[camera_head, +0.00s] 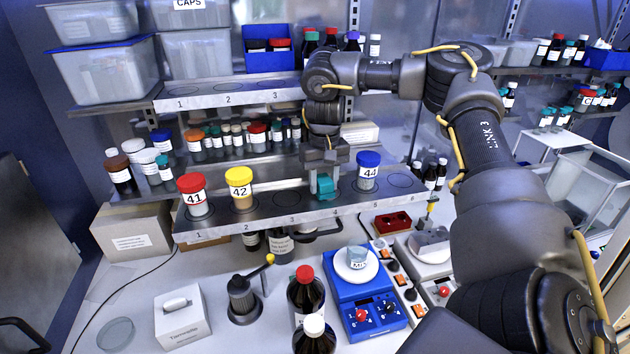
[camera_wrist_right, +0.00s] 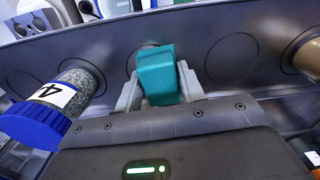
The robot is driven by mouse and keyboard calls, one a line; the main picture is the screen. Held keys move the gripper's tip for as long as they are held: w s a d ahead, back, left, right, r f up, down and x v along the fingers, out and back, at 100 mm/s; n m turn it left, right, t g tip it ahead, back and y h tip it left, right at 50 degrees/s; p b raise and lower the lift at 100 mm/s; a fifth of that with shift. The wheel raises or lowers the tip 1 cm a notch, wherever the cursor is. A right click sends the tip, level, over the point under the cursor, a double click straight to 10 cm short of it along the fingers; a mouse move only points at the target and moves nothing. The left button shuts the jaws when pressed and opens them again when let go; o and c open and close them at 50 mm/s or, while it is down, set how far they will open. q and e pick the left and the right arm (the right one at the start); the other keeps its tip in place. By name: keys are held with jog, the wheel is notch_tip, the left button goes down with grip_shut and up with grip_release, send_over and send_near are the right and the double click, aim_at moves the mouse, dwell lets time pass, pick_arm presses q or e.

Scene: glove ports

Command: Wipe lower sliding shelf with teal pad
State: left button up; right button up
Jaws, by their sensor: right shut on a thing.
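The lower sliding shelf (camera_head: 275,222) is a grey metal ledge with numbered circles. My right gripper (camera_head: 325,180) reaches down over it and is shut on the teal pad (camera_head: 323,188); the pad also shows between the fingers in the right wrist view (camera_wrist_right: 157,75). My left gripper is not in view.
An upper numbered shelf (camera_head: 215,98) and a row of small bottles (camera_head: 225,137) lie above and behind. The circle at 3 is bare.

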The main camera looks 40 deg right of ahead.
aim_at(340, 191)
jog(key=shift+s+d, duration=0.35)
jog(key=shift+d, duration=0.2)
jog(key=shift+s+d+f, duration=0.1)
jog(key=shift+s+d, duration=0.35)
jog(key=shift+d, duration=0.35)
jog(key=shift+s+d+f, duration=0.1)
jog(key=shift+s+d, duration=0.35)
jog(key=shift+d, duration=0.35)
jog(key=shift+w+a, duration=0.1)
jog(key=shift+a, duration=0.1)
jog(key=shift+w+a+f, duration=0.1)
jog(key=shift+w+a, duration=0.3)
jog(key=shift+a, duration=0.45)
jog(key=shift+w+a, duration=0.35)
jog(key=shift+a, duration=0.45)
jog(key=shift+a, duration=0.1)
